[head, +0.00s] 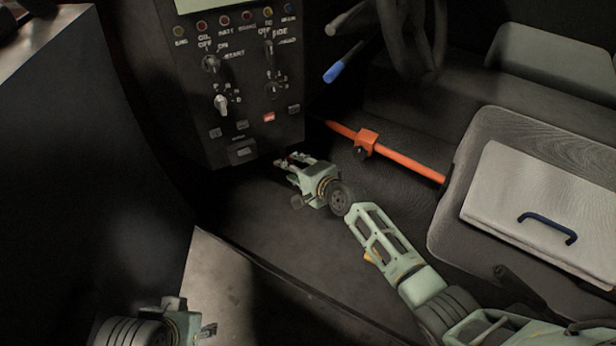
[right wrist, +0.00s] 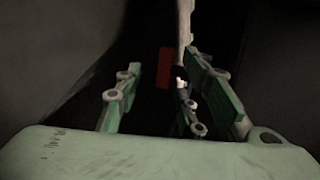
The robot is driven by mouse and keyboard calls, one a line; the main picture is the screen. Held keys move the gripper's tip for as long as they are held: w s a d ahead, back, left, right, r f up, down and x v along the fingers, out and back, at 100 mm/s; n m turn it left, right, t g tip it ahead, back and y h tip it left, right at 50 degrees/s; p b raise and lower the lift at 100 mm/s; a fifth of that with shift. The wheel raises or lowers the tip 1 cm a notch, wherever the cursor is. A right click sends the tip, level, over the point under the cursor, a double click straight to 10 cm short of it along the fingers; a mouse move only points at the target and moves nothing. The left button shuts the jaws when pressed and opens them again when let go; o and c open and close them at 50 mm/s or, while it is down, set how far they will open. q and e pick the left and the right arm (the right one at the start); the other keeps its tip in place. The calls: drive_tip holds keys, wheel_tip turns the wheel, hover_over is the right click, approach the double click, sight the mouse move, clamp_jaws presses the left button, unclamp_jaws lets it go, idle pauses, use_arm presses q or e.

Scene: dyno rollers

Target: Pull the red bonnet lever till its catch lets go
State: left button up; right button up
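The red lever (right wrist: 165,68) shows in the right wrist view as a dark red upright piece, ahead of the fingertips and between their lines. It lies in deep shadow, and I cannot make out its catch. In the head view I cannot see it; the area under the dash panel is dark. My right gripper (head: 290,162) is low by the foot of the panel. Its fingers stand apart in the right wrist view (right wrist: 158,85), with nothing clearly held between them. My left gripper (head: 207,328) is at the bottom left of the head view, away from the panel; its fingers are mostly hidden.
The dash panel (head: 240,85) with knobs and lamps hangs above my right gripper. An orange bar (head: 405,161) with a block runs to its right. A blue-tipped stalk (head: 334,72) is above. A seat with a white case (head: 500,190) stands at right. A pale post (right wrist: 185,30) rises near the red lever.

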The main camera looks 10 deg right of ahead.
drive_tip(key=v, duration=0.9)
idle(0.3)
